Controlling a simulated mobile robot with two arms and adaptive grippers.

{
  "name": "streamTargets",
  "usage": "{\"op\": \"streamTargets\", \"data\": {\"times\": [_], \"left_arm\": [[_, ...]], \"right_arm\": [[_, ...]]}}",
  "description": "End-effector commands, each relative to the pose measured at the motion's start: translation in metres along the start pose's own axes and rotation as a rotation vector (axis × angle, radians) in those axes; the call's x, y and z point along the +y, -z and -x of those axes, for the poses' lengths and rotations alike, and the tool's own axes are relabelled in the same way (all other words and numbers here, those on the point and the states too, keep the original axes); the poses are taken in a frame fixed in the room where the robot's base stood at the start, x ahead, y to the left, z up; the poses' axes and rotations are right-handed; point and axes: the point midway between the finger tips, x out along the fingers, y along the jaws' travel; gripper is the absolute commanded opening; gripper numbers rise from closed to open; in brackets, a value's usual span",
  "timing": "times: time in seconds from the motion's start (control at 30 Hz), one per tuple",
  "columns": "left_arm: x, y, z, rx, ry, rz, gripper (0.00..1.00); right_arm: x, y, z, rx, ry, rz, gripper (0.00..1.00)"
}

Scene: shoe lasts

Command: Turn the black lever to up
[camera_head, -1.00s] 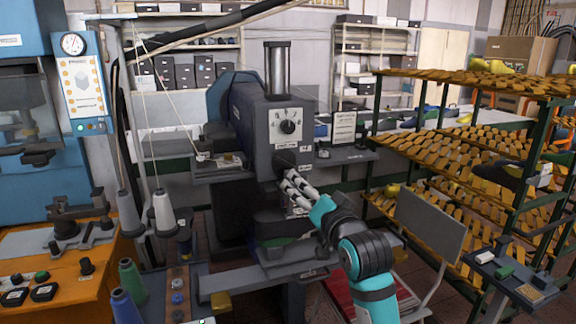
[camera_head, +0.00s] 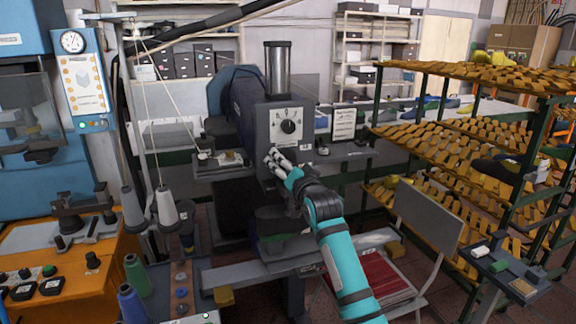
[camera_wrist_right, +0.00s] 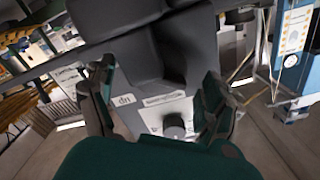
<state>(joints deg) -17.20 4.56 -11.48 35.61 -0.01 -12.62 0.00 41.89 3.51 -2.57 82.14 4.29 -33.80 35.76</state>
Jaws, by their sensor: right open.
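The grey machine (camera_head: 264,115) stands in the middle of the head view, with a round dial (camera_head: 288,127) on its front. My right gripper (camera_head: 274,158) is at the front just below the dial and covers the lever's place in that view. Contact cannot be told. My left gripper is not in view.
A rack of wooden lasts (camera_head: 440,145) stands at the right, with a chair (camera_head: 425,215) before it. Thread cones (camera_head: 167,208) and an orange bench (camera_head: 75,270) are at the left.

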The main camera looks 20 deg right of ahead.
Motion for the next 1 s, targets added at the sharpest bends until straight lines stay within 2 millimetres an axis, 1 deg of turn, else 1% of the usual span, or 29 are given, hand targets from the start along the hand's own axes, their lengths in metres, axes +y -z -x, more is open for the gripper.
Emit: {"op": "streamTargets", "data": {"times": [0.13, 0.17, 0.5, 0.6, 0.87, 1.0], "left_arm": [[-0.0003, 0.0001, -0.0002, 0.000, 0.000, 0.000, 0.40], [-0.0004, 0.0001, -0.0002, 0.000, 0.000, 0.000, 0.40], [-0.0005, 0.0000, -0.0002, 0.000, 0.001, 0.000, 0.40], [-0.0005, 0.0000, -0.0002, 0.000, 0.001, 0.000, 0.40], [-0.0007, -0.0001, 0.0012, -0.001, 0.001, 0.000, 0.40], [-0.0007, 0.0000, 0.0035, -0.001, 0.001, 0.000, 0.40]], "right_arm": [[0.0002, -0.0002, 0.0001, 0.000, 0.000, 0.000, 0.85], [0.0003, -0.0002, 0.0001, 0.000, 0.000, 0.000, 0.83], [0.0004, -0.0003, 0.0003, -0.001, -0.001, 0.000, 0.39], [0.0004, -0.0003, 0.0003, -0.001, -0.001, 0.000, 0.27], [0.0004, -0.0001, 0.0003, -0.001, -0.001, 0.030, 0.27], [0.0006, 0.0004, 0.0001, -0.001, -0.002, 0.090, 0.27]]}}
